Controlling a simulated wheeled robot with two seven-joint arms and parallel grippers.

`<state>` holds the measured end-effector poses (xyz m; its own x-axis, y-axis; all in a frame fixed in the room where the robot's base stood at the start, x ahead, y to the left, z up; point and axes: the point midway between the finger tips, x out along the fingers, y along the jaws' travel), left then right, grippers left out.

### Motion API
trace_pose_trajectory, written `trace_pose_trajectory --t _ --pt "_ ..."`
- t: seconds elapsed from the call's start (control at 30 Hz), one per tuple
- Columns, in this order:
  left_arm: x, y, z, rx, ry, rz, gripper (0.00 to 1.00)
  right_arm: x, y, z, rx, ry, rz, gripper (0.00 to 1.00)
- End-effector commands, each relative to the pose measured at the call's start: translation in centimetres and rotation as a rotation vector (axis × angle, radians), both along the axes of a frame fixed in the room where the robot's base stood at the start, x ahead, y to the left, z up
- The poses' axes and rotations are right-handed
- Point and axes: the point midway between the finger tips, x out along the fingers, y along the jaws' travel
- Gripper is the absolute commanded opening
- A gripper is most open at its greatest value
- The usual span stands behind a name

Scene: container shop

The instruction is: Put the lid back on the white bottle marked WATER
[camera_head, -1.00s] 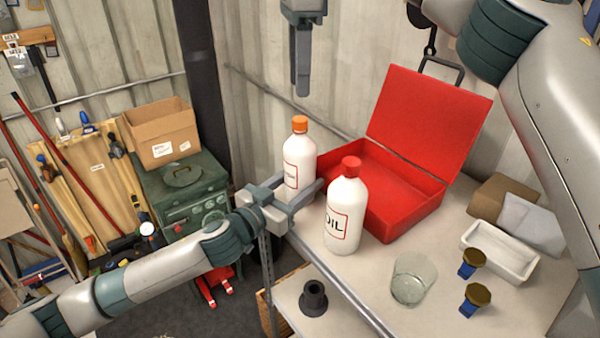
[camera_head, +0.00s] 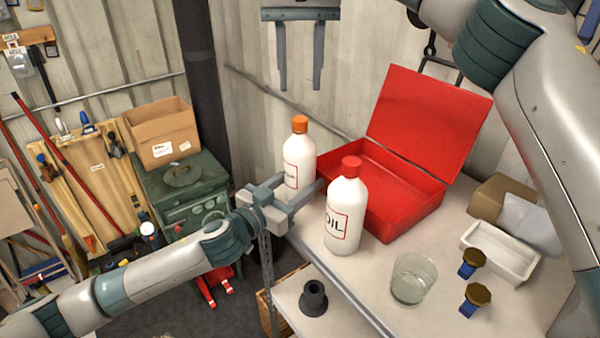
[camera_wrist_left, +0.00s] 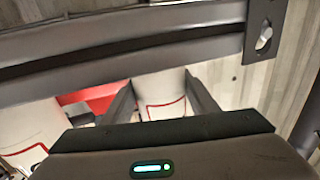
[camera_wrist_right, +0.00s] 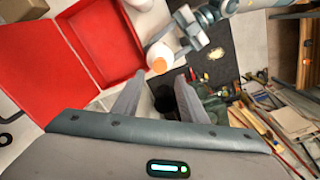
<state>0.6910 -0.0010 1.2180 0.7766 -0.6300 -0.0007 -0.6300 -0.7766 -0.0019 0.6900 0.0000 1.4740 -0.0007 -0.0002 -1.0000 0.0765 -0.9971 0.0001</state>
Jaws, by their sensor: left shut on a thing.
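A white bottle with an orange lid (camera_head: 300,124) stands upright at the table's left edge. The lid sits on top of its neck. The bottle's label (camera_head: 291,176) is mostly hidden by my left gripper, so I cannot read it fully. My left gripper (camera_head: 292,192) is shut around this bottle's body; the left wrist view shows the white body (camera_wrist_left: 162,92) between the fingers. My right gripper (camera_head: 300,85) hangs above and behind the bottle, fingers down, open and empty. In the right wrist view the orange lid (camera_wrist_right: 158,65) shows beyond its fingers.
A white bottle marked OIL with a red lid (camera_head: 346,210) stands close to the right of my left gripper. An open red case (camera_head: 405,215) lies behind. A glass (camera_head: 412,280), a white tray (camera_head: 530,268) and two blue-stemmed knobs (camera_head: 471,263) are on the right.

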Motion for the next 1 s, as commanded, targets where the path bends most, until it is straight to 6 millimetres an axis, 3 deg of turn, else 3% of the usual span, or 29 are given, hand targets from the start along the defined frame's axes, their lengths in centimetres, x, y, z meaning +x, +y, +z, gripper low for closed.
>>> trace_pose_trajectory --t 0.23,0.7,1.0 --pt "0.0 0.0 0.0 0.001 0.001 0.000 0.00 0.0 0.0 0.0 0.000 0.000 0.146 0.39" --pt "0.0 0.0 0.0 0.001 0.001 0.000 0.00 0.0 0.0 -0.2 0.000 0.000 0.160 0.39" --pt "0.0 0.0 0.0 0.000 0.000 0.000 0.00 0.0 0.0 -2.4 -0.001 0.001 0.160 0.39"
